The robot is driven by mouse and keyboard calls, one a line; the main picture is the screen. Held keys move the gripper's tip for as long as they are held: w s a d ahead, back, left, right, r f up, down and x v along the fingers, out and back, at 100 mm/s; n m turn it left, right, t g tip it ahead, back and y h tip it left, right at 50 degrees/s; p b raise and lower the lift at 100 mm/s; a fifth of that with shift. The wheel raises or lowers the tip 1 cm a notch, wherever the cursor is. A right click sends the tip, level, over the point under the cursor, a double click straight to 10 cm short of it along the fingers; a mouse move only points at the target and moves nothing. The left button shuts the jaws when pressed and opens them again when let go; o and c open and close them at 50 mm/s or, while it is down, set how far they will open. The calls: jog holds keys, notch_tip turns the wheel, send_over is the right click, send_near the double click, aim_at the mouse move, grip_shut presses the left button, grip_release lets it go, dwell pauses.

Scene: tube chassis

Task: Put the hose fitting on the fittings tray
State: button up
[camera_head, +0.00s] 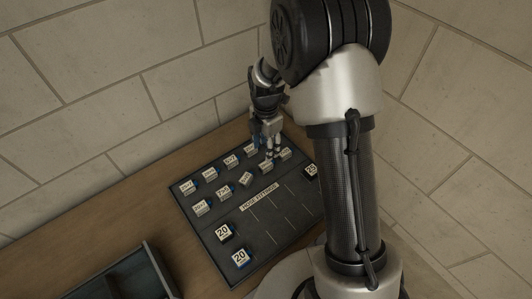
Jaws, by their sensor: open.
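A dark flat tray (279,232) lies on the wooden table, with a label strip that seems to read "HOSE FITTINGS" (259,196) across its middle. Small blocks with white labels and bits of blue stand in rows on its far half, one of them at the left (187,187). I cannot tell which piece is the hose fitting. My gripper (270,150) is open and points down over the far right part of the tray, close to the labelled blocks there. Whether anything lies between its fingers is too small to tell.
Two larger blocks marked "20" (223,232) stand at the tray's near left edge, and a dark labelled block (311,171) at its right edge. A dark open bin (146,258) sits at the lower left. Stone block walls rise behind. The wooden table (110,215) is clear at the left.

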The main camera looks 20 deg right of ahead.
jog(key=s+r+m+t, duration=0.1)
jog(key=s+r+m, duration=0.4)
jog(key=r, duration=0.5)
jog(key=s+r+m+t, duration=0.1)
jog(key=s+r+m, duration=0.4)
jog(key=r, duration=0.5)
jog(key=s+r+m+t, duration=0.1)
jog(key=s+r+m, duration=0.1)
jog(key=s+m, duration=0.4)
jog(key=s+r+m+t, duration=0.1)
jog(key=s+r+m, duration=0.1)
jog(key=s+m, duration=0.4)
jog(key=s, duration=0.4)
jog(key=shift+r+t, duration=0.25)
jog(key=shift+t, duration=0.05)
jog(key=shift+d, duration=0.1)
notch_tip(320, 180, down, 4)
jog(key=b, duration=0.4)
jog(key=shift+s+f, duration=0.1)
jog(key=shift+f, duration=0.1)
